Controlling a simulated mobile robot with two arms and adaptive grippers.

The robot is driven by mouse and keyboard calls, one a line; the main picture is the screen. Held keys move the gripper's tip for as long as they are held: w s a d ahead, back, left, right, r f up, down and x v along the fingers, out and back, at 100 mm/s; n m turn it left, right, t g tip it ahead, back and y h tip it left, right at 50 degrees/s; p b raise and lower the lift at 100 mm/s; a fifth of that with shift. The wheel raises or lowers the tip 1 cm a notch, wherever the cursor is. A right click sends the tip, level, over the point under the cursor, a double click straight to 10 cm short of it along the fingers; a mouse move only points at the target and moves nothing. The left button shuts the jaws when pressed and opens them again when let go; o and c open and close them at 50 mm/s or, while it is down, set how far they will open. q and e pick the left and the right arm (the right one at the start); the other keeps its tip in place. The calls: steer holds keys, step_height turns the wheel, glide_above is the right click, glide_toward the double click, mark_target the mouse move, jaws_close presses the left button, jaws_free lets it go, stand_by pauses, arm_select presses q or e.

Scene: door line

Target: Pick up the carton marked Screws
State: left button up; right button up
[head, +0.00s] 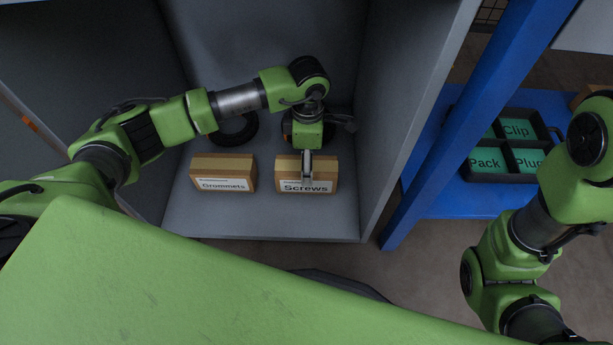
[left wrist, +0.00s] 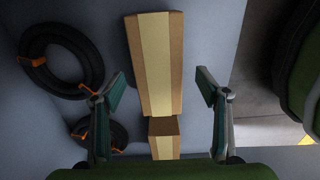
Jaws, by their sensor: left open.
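The carton marked Screws (head: 318,186) is a brown box with a lighter tape strip and a white label. It stands on the grey floor of the compartment, on the right of a similar carton. My left gripper (head: 307,168) is over it, pointing down, and hides part of its top and label. In the left wrist view the open left gripper (left wrist: 160,80) has one finger on each side of the nearer carton (left wrist: 154,60), which appears to be Screws; no clear contact shows. My right arm shows at the right of the head view, but its gripper is out of view.
The Grommets carton (head: 223,173) stands close to the left. Black hose rings (left wrist: 62,62) with orange ties lie behind the cartons. Grey walls enclose the compartment; its right wall (head: 400,120) is near. A blue frame (head: 470,110) and a black divided tray (head: 507,178) are farther right.

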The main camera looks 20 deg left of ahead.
arm_select(q)
steer(key=shift+f+b, duration=0.55)
step_height(320, 180, down, 4)
steer(key=b, duration=0.3)
steer(key=shift+a+f+b, duration=0.1)
steer(key=shift+a+b, duration=0.05)
steer(key=shift+b, duration=0.2)
steer(key=shift+w, duration=0.1)
steer(key=c, duration=1.4)
